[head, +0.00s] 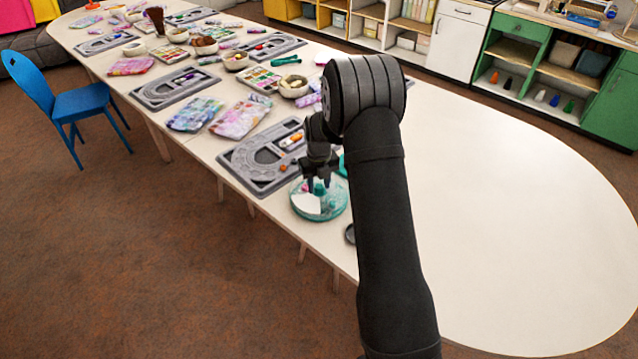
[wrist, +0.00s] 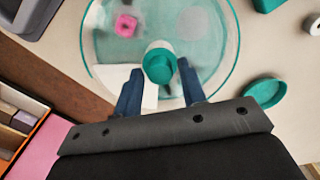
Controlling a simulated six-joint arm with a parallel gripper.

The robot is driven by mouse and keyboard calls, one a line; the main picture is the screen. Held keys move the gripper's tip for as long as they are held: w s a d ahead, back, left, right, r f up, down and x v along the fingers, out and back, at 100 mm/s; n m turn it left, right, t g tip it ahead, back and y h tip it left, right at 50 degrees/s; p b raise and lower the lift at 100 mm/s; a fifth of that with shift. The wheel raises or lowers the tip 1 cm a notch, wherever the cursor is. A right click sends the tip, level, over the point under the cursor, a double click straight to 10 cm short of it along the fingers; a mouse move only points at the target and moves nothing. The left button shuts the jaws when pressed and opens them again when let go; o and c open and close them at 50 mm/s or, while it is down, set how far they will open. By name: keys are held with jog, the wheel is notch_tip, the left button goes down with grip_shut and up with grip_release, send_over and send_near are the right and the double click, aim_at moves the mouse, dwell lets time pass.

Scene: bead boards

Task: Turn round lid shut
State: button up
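A round see-through teal container (head: 336,211) sits on the table below my gripper, near the front edge. Its clear round top (wrist: 101,50) fills the upper middle of the wrist view. A teal knob (wrist: 160,66) stands up near the middle; it also shows in the head view (head: 319,188). A pink piece (wrist: 126,26) and a white piece show in or under the clear top. My gripper (wrist: 159,72) points down, its two blue-grey fingers on either side of the knob. A narrow gap shows beside the knob, so the gripper looks open. Exact contact is unclear.
A small teal dish (wrist: 264,92) lies right of the container in the wrist view. A grey bead board (head: 238,160) lies just behind the container. More boards, bowls and cloths cover the table's far left. The table's right side (head: 520,210) is clear.

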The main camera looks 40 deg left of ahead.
aim_at(319, 187)
jog(key=shift+o, duration=0.6)
notch_tip(319, 187, up, 18)
jog(key=shift+f, duration=0.25)
notch_tip(319, 187, down, 18)
jog(key=n, duration=0.7)
jog(key=shift+d+r, duration=0.1)
jog(key=shift+r, duration=0.1)
grip_shut()
dwell(0.4)
